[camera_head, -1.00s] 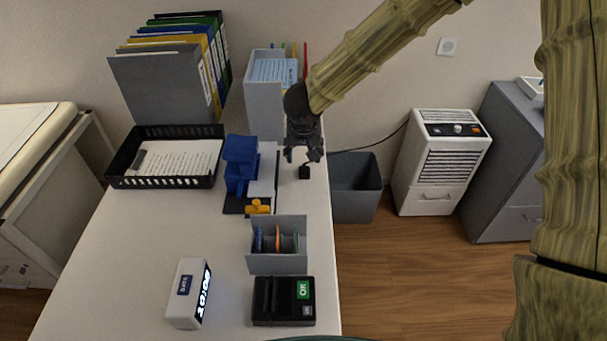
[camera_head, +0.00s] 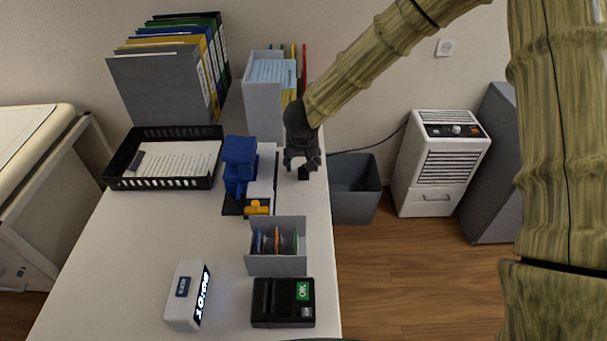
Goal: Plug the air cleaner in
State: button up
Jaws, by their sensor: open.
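The air cleaner (camera_head: 436,165) is a white upright unit with a dark control panel on top, standing on the floor right of the table. Its dark cord (camera_head: 375,145) runs left behind the grey bin toward the table. A round-holed white wall socket (camera_head: 446,47) sits on the wall above and behind it, with nothing in it. A small black block (camera_head: 304,174), perhaps the plug, lies near the table's right edge. My gripper (camera_head: 302,166) is open, pointing down just above this block and partly covering it. I cannot tell whether the fingers touch it.
The grey bin (camera_head: 354,205) stands between table and air cleaner. A blue device (camera_head: 239,165), a grey card holder (camera_head: 277,262) and a grey file box (camera_head: 262,108) stand near my gripper. A grey cabinet (camera_head: 490,175) is right of the cleaner. The floor in front is clear.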

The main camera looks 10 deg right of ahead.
aim_at(304, 169)
dwell(0.3)
jog(key=shift+d+x, duration=0.2)
jog(key=shift+x, duration=2.4)
jog(key=c, duration=1)
